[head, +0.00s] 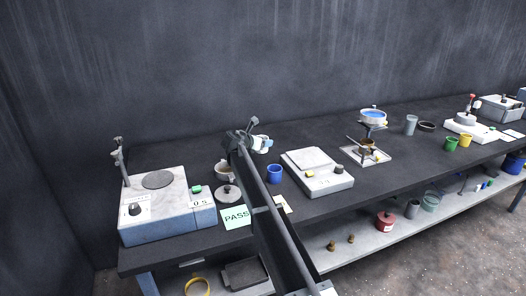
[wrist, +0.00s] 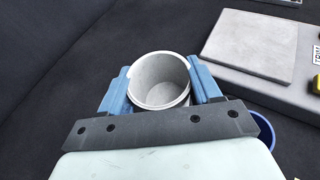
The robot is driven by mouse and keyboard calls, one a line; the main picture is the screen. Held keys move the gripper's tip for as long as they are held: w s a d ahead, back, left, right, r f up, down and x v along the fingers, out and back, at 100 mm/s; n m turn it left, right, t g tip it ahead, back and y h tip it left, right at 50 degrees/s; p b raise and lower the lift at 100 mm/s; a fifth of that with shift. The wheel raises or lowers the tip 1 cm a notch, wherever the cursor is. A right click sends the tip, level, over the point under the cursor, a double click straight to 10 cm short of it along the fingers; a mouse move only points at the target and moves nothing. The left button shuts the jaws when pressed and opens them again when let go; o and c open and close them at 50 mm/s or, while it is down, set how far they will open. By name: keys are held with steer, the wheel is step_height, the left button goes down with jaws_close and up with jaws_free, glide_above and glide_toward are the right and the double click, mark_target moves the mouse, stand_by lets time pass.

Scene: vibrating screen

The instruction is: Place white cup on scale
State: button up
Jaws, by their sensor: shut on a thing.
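The white cup (wrist: 160,80) sits upright between the blue fingers of my gripper (wrist: 164,88) in the wrist view. The fingers are shut on its sides, and its inside looks empty. In the head view my gripper (head: 260,142) holds the cup (head: 265,143) above the table, behind and left of the scale. The scale (head: 318,170) is a white box with a square plate and a small display. Its bare plate shows in the wrist view (wrist: 262,45), to the right of the cup and apart from it.
A blue cup (head: 274,173) stands on the table left of the scale, below my gripper. A machine with a round plate (head: 158,180) is at the left. A PASS card (head: 236,217) lies near the front edge. A stand with a blue-filled pan (head: 373,117) is right of the scale.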

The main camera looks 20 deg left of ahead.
steer(key=w+d+r+m+h, duration=0.1)
steer(key=w+d+r, duration=0.35)
steer(key=d, duration=0.55)
steer(key=r, duration=0.2)
glide_above(308, 157)
steer(key=shift+w+f, duration=0.1)
steer(key=shift+f, duration=4.6)
steer(key=shift+f, duration=0.1)
steer(key=o, duration=1)
